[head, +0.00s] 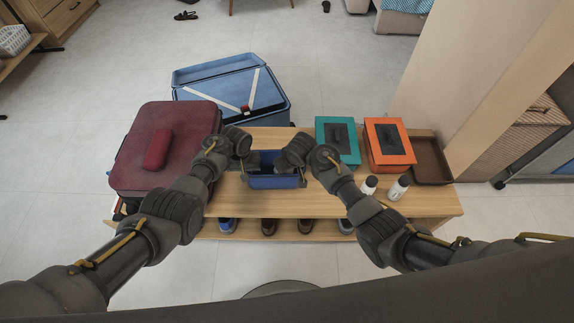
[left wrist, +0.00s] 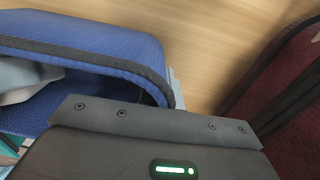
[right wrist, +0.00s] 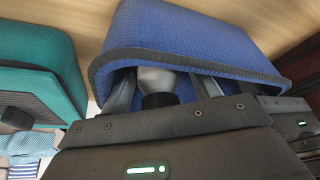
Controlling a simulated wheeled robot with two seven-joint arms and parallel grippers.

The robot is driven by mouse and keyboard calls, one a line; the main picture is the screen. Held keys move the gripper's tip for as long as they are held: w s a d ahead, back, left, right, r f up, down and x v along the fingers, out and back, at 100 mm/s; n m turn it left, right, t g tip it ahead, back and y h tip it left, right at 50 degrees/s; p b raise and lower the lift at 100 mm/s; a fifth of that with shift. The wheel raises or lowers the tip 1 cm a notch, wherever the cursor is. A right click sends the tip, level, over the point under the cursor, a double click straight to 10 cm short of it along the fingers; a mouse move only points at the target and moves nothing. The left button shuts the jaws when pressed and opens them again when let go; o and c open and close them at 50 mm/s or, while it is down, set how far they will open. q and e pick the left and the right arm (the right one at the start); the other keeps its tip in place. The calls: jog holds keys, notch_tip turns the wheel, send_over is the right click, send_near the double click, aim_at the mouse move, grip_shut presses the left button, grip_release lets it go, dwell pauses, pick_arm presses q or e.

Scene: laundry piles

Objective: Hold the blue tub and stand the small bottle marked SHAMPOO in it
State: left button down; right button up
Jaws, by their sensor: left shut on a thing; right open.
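The blue tub (head: 272,183) stands on the wooden bench. My left gripper (head: 247,173) is shut on its left wall; a fingertip shows at the rim of the blue tub (left wrist: 110,62) in the left wrist view. My right gripper (head: 284,171) is open and reaches into the tub from above. In the right wrist view a pale bottle with a black cap (right wrist: 157,84) is inside the tub between its spread fingers, cap toward me. Its label and base are hidden. Two white bottles with black caps (head: 369,185) (head: 398,188) stand on the bench to the right, labels unreadable.
A dark red suitcase (head: 135,170) is close left of the tub, and a blue suitcase (head: 215,80) is behind. A teal box (head: 349,156), an orange box (head: 391,163) and a brown tray (head: 430,174) are on the right. Bare bench lies in front.

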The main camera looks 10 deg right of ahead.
jog(key=shift+r, duration=4.5)
pick_arm(q)
jog(key=c, duration=1.5)
grip_release()
